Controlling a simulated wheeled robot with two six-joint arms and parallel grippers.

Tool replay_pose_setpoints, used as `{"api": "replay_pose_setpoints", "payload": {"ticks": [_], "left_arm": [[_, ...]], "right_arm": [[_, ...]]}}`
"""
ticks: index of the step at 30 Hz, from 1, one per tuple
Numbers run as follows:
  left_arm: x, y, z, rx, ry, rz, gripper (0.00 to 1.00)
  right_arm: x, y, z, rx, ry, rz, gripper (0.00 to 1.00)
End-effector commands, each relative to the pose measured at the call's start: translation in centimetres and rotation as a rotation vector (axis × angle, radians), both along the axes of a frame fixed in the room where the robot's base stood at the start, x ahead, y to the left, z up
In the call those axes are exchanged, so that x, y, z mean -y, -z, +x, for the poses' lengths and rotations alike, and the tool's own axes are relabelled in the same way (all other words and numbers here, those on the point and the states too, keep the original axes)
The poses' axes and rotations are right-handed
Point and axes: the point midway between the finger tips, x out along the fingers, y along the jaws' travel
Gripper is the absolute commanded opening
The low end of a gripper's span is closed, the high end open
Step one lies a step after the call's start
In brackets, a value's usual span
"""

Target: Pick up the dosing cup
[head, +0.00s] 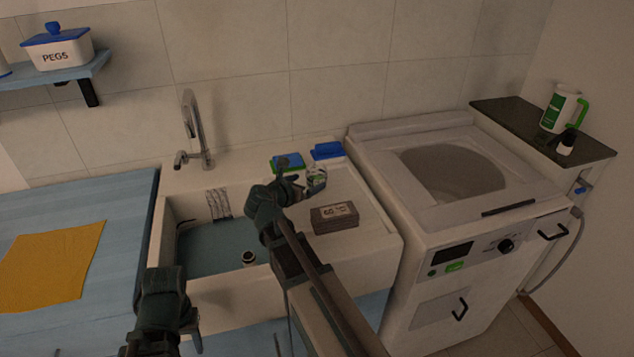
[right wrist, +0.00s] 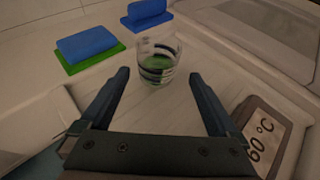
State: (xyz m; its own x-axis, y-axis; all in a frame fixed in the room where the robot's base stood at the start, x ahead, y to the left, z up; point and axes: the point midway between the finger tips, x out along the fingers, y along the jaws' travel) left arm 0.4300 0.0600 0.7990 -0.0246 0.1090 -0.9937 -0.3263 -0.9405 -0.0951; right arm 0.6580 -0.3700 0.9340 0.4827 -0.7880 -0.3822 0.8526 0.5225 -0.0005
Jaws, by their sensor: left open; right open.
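The dosing cup (right wrist: 158,60) is a clear cup with dark markings and some green low inside. It stands upright on the pale ledge beside the sink basin. In the head view the cup (head: 316,179) is partly hidden by my right gripper (head: 298,179). In the right wrist view my right gripper (right wrist: 158,82) is open, its two fingers apart and pointing towards the cup, which sits just beyond and between the tips. Nothing is between the fingers. My left gripper (head: 172,318) is low at the left, in front of the sink, open, with its fingers hard to make out.
Blue and green sponges (right wrist: 90,48) and a blue block (right wrist: 146,13) lie behind the cup. A brown block marked 60 °C (head: 334,217) lies to the right. The sink basin (head: 205,285) is left, the washing machine (head: 430,235) right.

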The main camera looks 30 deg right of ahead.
Motion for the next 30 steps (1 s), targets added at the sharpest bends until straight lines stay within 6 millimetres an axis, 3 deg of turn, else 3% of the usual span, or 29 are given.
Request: {"api": "replay_pose_setpoints", "payload": {"ticks": [6, 20, 30], "left_arm": [[0.0, 1.8, 0.0, 0.000, 0.000, 0.000, 0.50], [0.0, 2.3, 0.0, 0.000, 0.000, 0.000, 0.50], [0.0, 3.8, 0.0, 0.000, 0.001, 0.000, 0.50]], "right_arm": [[3.1, 1.8, 2.1, 0.000, 0.002, 0.001, 0.96], [4.6, 2.3, 3.0, 0.000, 0.001, 0.001, 0.96], [8.0, 3.9, 5.5, 0.000, 0.001, 0.000, 0.96]]}}
